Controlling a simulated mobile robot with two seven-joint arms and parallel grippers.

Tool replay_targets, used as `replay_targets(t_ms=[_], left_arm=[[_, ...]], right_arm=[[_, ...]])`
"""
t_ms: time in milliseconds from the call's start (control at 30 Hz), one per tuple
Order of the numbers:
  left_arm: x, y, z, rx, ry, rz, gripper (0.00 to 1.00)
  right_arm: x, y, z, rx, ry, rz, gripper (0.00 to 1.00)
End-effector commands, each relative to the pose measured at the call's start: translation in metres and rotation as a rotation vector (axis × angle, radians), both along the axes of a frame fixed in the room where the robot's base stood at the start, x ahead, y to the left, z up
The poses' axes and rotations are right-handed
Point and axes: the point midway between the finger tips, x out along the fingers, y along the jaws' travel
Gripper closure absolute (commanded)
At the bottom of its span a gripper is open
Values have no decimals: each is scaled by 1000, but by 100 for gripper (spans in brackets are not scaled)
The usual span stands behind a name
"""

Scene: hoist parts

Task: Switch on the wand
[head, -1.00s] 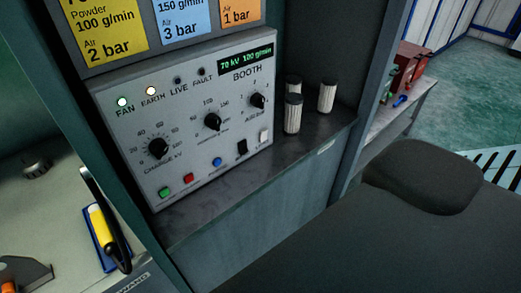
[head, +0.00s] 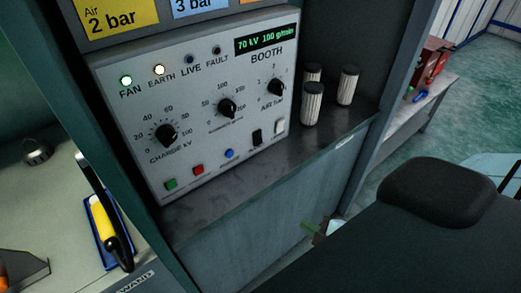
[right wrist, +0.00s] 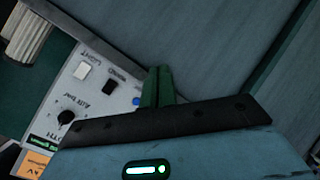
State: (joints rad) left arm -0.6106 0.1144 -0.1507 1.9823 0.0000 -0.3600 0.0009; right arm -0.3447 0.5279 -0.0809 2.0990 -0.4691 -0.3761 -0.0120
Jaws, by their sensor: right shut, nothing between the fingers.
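The grey booth control panel (head: 205,120) stands in a cabinet. I cannot tell which way the black rocker is set. The FAN and EARTH lamps are lit; LIVE and FAULT look dark. The yellow-and-black wand (head: 108,222) lies in a blue holder at lower left. My right gripper (head: 308,226) is shut and empty, below the shelf and apart from the panel. My left gripper is out of view.
A blue button (head: 229,153), a red button (head: 198,170) and a green button (head: 170,184) sit along the panel's lower edge. Several ribbed cylinders (head: 312,104) stand on the shelf (head: 225,195) right of it. A side table (head: 425,105) is beyond the cabinet wall.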

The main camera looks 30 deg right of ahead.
Motion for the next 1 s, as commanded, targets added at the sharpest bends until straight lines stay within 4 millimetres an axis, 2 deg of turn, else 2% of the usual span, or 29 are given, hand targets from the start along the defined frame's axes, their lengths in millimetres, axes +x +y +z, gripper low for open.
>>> replay_targets(t_ms=[33,100,200,300,400,833,1000], left_arm=[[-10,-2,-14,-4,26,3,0],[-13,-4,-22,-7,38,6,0],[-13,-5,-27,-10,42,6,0],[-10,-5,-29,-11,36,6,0],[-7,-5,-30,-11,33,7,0],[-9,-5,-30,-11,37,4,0],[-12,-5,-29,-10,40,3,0]], right_arm=[[20,-12,10,-113,-56,56,100],[46,-22,36,-252,-145,117,100],[72,-30,69,-411,-250,181,100],[88,-32,93,-518,-324,220,100],[95,-33,106,-572,-362,238,100],[98,-33,110,-585,-373,241,100],[108,-32,110,-585,-375,240,100]])
